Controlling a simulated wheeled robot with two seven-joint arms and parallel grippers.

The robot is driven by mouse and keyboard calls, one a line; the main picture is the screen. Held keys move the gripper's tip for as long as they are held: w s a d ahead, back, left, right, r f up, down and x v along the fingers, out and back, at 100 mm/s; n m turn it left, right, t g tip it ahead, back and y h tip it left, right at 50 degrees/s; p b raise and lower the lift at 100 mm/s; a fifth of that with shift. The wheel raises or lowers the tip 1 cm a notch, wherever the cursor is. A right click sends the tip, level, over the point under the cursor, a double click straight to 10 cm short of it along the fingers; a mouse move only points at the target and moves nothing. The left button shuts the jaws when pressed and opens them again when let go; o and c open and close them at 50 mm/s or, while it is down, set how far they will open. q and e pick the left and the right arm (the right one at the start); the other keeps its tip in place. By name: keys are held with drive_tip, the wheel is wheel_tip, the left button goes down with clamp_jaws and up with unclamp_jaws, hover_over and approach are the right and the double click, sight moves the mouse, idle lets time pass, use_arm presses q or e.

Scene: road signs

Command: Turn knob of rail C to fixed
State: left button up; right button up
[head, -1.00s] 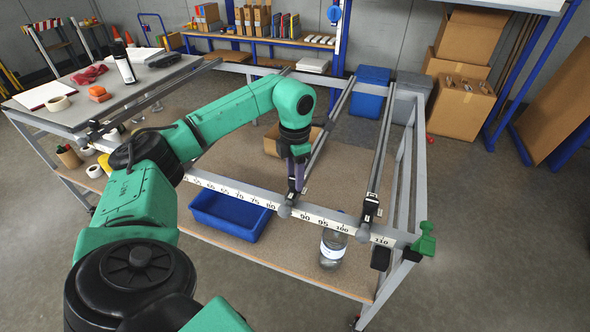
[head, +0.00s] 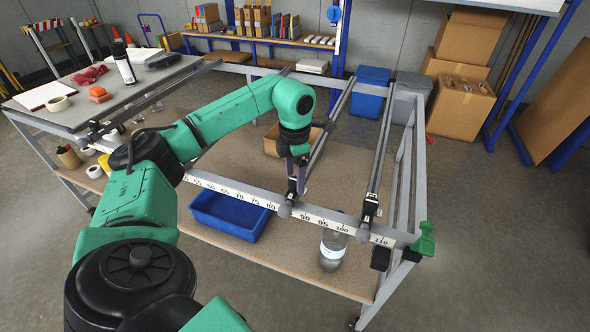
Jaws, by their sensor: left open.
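Three long rails run from front to back across the frame: a left rail (head: 165,91), a middle rail (head: 332,113) and a right rail (head: 384,140). I cannot read rail letters, so I cannot tell which is rail C. A grey round knob (head: 284,211) sits at the front end of the middle rail, and another knob (head: 363,232) at the front of the right rail. My left gripper (head: 299,190) points down, open, over the front end of the middle rail, just above and behind its knob. Contact and the knob's setting cannot be made out. My right gripper is out of view.
A numbered scale (head: 318,219) runs along the front bar. A blue bin (head: 230,214) and a bottle (head: 333,249) stand on the lower shelf. A green part (head: 424,240) sits at the front right corner. A cardboard box (head: 272,143) is behind my gripper.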

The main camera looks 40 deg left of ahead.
sight(295, 179)
use_arm(q)
wheel_tip(295, 179, up, 7)
drive_tip(key=shift+w+b, duration=0.1)
drive_tip(key=shift+b, duration=0.35)
wheel_tip(295, 179, up, 8)
drive_tip(key=p, duration=0.3)
drive_tip(key=shift+f+p, duration=0.15)
drive_tip(key=shift+p, duration=0.15)
drive_tip(key=shift+f, duration=0.1)
